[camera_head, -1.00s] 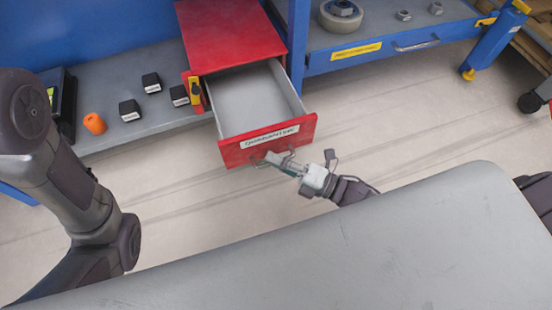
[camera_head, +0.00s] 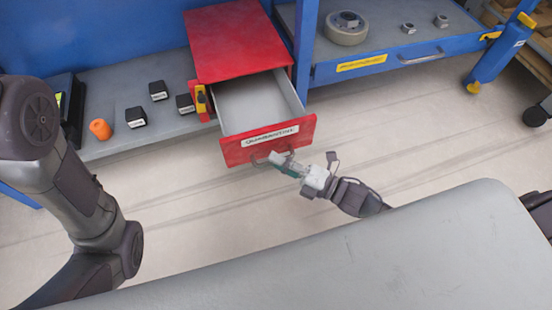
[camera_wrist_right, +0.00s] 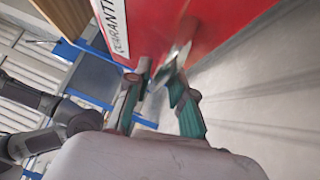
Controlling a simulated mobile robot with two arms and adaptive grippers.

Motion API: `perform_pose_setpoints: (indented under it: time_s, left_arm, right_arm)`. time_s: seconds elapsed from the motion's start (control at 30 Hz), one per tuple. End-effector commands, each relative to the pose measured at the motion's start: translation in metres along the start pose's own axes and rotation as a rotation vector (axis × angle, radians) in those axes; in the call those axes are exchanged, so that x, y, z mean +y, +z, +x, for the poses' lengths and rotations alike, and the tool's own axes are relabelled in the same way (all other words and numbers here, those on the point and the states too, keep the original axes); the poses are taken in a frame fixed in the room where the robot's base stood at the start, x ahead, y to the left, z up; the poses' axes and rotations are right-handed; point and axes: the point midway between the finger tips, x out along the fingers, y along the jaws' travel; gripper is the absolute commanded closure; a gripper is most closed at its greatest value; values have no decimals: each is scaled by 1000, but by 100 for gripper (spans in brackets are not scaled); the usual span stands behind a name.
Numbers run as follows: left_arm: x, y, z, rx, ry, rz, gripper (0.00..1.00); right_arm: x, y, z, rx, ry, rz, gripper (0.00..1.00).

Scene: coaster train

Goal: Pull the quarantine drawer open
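The red quarantine drawer (camera_head: 267,146) stands partly open below its red cabinet top (camera_head: 235,40). Its grey inside shows empty. A label on its front reads QUARANTINE in the right wrist view (camera_wrist_right: 117,28). My right gripper (camera_head: 284,160) is at the handle on the drawer's front. In the right wrist view, the green-padded fingers (camera_wrist_right: 160,88) close around the metal handle (camera_wrist_right: 175,62), which is partly hidden between them. My left arm comes in at the left, but its gripper is out of view.
Black labelled boxes (camera_head: 136,117) and an orange cylinder (camera_head: 100,129) stand on the grey shelf left of the cabinet. A blue bench (camera_head: 380,65) with a roll (camera_head: 343,28) is at the right. A grey surface (camera_head: 330,255) fills the near side. Floor lies between.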

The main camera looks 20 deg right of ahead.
Motion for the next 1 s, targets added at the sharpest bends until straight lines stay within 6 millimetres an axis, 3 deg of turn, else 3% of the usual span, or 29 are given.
perform_pose_setpoints:
  time_s: [0.5, 0.7, 1.0]
  left_arm:
    - [0, 1, -1, -5, 0, -1, 60]
    - [0, 1, -1, -5, 0, -1, 60]
    - [1, 2, -1, -6, 0, -1, 60]
  right_arm:
    - [-1, 0, -99, -1, -4, 1, 77]
    - [0, 0, -112, 0, -2, 0, 77]
    - [0, 0, -113, 0, -1, 0, 77]
